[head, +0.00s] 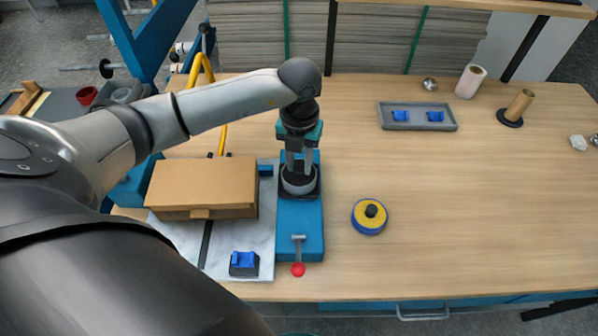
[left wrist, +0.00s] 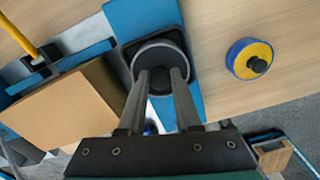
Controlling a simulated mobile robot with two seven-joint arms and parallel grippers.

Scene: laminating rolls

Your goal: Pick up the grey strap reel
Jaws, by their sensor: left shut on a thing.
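The grey strap reel (head: 298,184) sits at the black top part of a blue stand on the workbench. My left gripper (head: 299,172) points straight down over it, with its fingers shut on the reel.
A cardboard box (head: 203,184) lies left of the blue stand (head: 300,224). A red-knobbed lever (head: 298,268) is at the stand's front. A yellow and blue reel (head: 369,217) stands to the right. A grey tray (head: 417,127) lies farther back. The right bench front is clear.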

